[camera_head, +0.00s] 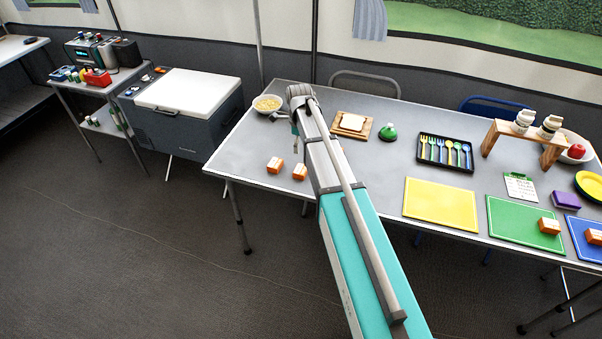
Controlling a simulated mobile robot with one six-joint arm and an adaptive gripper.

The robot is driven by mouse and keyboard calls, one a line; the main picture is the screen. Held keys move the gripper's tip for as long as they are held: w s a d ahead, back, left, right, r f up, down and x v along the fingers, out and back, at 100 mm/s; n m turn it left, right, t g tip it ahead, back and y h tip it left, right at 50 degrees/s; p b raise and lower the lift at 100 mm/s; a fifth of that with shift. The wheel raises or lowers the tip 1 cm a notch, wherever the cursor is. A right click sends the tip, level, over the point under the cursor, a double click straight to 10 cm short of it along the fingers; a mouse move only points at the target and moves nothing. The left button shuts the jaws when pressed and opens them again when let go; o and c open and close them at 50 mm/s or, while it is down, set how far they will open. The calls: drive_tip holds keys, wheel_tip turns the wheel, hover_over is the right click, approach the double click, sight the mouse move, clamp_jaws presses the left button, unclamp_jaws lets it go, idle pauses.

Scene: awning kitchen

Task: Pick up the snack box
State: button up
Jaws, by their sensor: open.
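Several alike small orange-and-white boxes, which look like snack boxes, are on the grey table. One box (275,165) lies near the table's front left edge, and a second box (299,172) is just right of it. Another box (549,226) is on the green mat and one more (594,236) is on the blue mat. My gripper (295,145) is small in view and partly hidden by my arm. It is open and points down behind the two left boxes, apart from them.
A bowl (268,103) stands left of my gripper. A wooden board with bread (351,122), a green-topped item (388,132) and a cutlery tray (445,152) are to the right. The yellow mat (440,204) is bare. A cooler (188,105) stands left of the table (232,158).

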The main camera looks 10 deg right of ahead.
sight(301, 169)
drive_tip(key=shift+w+m, duration=0.5)
drive_tip(key=shift+w, duration=0.05)
drive_tip(key=shift+f, duration=0.2)
wheel_tip(301, 169, down, 8)
drive_tip(key=b, duration=0.8)
drive_tip(key=shift+f+b, duration=0.15)
drive_tip(key=shift+b, duration=0.2)
drive_tip(key=f+b, duration=0.3)
drive_tip(key=shift+d+f, duration=0.25)
drive_tip(key=shift+d, duration=0.1)
drive_tip(key=shift+f+b, duration=0.85)
drive_tip(key=shift+b, duration=0.25)
